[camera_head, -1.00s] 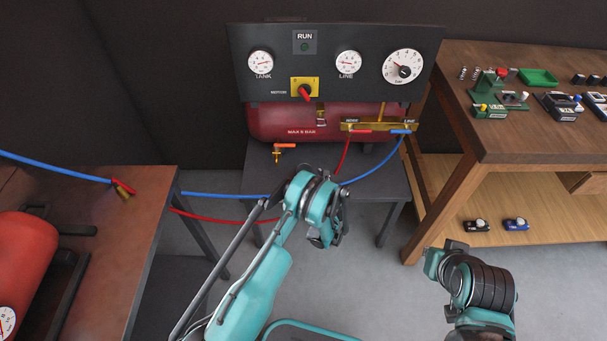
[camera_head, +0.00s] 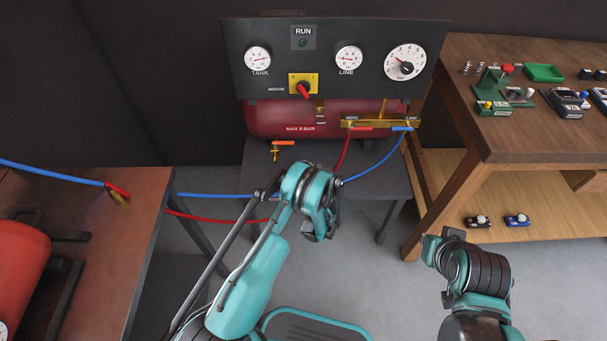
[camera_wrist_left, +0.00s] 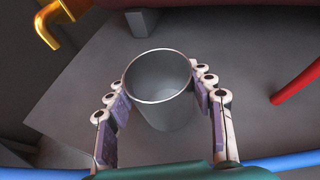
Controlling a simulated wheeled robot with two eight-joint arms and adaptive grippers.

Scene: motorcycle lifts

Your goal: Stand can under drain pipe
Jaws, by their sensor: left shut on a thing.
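My left gripper (camera_wrist_left: 162,112) is shut on the can (camera_wrist_left: 160,88), an open-topped grey metal cup. The finger pads lie on both sides of it, and the can looks empty and upright. Below it is the grey stand top (camera_wrist_left: 245,95); I cannot tell whether the can touches it. The drain pipe (camera_head: 275,155) is brass with an orange handle and hangs below the red tank (camera_head: 285,120). In the left wrist view its bent end (camera_wrist_left: 45,32) is at the upper left, apart from the can. The head view hides the can behind my left arm.
Red (camera_head: 215,220) and blue (camera_head: 80,178) hoses cross left of and behind my left arm. A control panel (camera_head: 330,35) stands above the tank. A wooden workbench (camera_head: 510,145) is at right, a brown table (camera_head: 110,245) at left.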

